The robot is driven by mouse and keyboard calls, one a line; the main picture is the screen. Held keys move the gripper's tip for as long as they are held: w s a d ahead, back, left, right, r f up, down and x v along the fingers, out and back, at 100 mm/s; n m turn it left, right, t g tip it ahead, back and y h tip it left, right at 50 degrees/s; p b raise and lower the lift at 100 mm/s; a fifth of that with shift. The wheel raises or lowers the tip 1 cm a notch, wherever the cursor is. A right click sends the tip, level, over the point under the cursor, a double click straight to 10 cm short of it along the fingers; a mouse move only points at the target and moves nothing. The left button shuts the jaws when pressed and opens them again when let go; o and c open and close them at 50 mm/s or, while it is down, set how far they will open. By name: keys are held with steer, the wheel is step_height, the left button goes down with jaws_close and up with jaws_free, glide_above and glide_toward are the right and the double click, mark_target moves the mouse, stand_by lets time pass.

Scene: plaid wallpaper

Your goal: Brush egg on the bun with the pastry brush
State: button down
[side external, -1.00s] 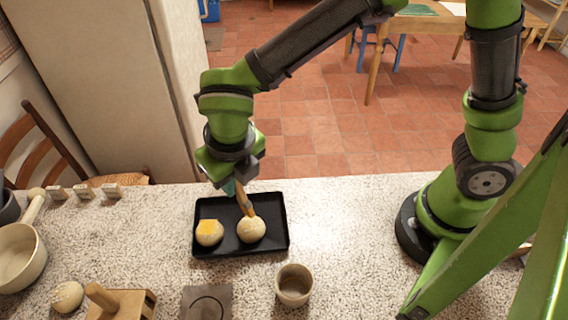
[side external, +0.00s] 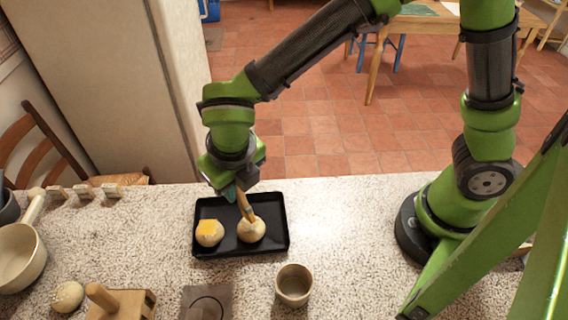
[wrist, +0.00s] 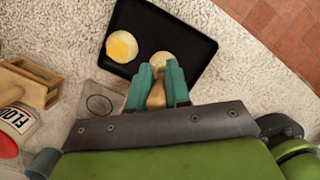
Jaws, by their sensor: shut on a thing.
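The black tray (side external: 273,243) holds two pale round buns side by side. The left bun (side external: 209,239) has a yellow egg patch on top; it also shows in the wrist view (wrist: 122,46). The right bun (side external: 251,234) is plain where it shows, and part of its top is hidden by the pastry brush (side external: 244,206). My gripper (side external: 232,190) is over the tray's back edge, shut on the brush's wooden handle (wrist: 156,98). The brush tilts down, its tip at the right bun's top; whether it touches is unclear. In the wrist view the fingers partly cover the right bun (wrist: 161,60).
A beige cup (side external: 294,285) stands in front of the tray, right of a dark square board (side external: 206,302).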

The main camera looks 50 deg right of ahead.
steer(key=shift+f, duration=0.75)
stand_by(0.4)
steer(key=shift+d, duration=0.5)
steer(key=shift+a, duration=0.95)
steer(key=shift+d, duration=0.1)
steer(key=shift+d, duration=0.85)
stand_by(0.7)
steer(key=shift+a, duration=0.1)
